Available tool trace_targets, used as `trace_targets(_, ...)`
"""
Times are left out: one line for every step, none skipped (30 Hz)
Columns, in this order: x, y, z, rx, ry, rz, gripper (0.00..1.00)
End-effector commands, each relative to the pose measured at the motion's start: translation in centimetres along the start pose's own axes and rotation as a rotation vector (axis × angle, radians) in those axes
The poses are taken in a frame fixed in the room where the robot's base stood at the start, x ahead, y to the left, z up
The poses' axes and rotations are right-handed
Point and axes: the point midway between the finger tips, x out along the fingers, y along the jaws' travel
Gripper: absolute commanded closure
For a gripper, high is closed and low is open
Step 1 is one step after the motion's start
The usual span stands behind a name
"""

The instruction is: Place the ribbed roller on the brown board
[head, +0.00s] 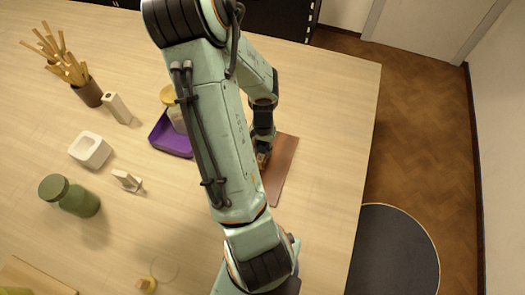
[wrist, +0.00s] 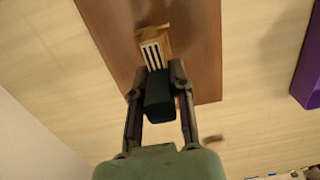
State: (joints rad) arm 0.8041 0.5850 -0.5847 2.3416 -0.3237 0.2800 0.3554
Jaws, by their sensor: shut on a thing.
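The brown board (head: 284,160) lies flat on the pale table, partly hidden by my arm in the head view. It also fills the upper middle of the wrist view (wrist: 195,35). My gripper (wrist: 159,72) is shut on the ribbed roller (wrist: 152,55), which shows pale ribs with dark grooves and a light wooden part at its far end. A dark block shows between the fingers behind it. The roller appears over the board; I cannot tell whether it touches it. In the head view my gripper (head: 263,150) is above the board, with the roller mostly hidden.
A purple tray (head: 169,140) with a yellow-lidded jar stands left of my arm; its edge also shows in the wrist view (wrist: 308,85). Further left are a white square pot (head: 90,150), a green bottle (head: 68,197) and a brush holder (head: 88,92). The table's right edge lies beyond the board.

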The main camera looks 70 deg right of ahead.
Motion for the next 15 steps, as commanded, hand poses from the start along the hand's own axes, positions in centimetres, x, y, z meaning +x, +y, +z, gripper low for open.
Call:
trace_targets(0.8, 0.1, 0.1, 0.0, -0.003, 0.004, 1.0)
trace_targets(1.1, 0.1, 0.0, 0.0, -0.002, 0.002, 1.0)
trace_targets(1.5, 0.0, 0.0, 0.0, -0.002, 0.001, 1.0)
trace_targets(1.6, 0.0, 0.0, 0.0, -0.001, 0.0, 1.0)
trace_targets(1.8, 0.0, 0.0, 0.0, 0.0, -0.001, 1.0)
trace_targets(1.8, 0.0, 0.0, -0.001, 0.001, -0.002, 1.0)
trace_targets(1.8, -0.1, 0.0, -0.001, 0.001, -0.002, 1.0)
trace_targets(1.8, -0.1, 0.0, -0.001, 0.001, -0.002, 1.0)
trace_targets(1.7, -0.1, 0.0, -0.001, 0.001, -0.002, 1.0)
trace_targets(1.7, -0.1, 0.0, -0.001, 0.001, -0.002, 1.0)
trace_targets(1.7, -0.1, 0.0, -0.001, 0.001, -0.002, 1.0)
trace_targets(1.8, -0.1, 0.0, -0.001, 0.001, -0.002, 1.0)
trace_targets(1.8, -0.1, 0.0, -0.001, 0.001, -0.001, 1.0)
trace_targets(1.9, 0.0, 0.0, -0.001, 0.001, -0.001, 1.0)
trace_targets(2.0, 0.0, 0.0, -0.001, 0.0, -0.001, 1.0)
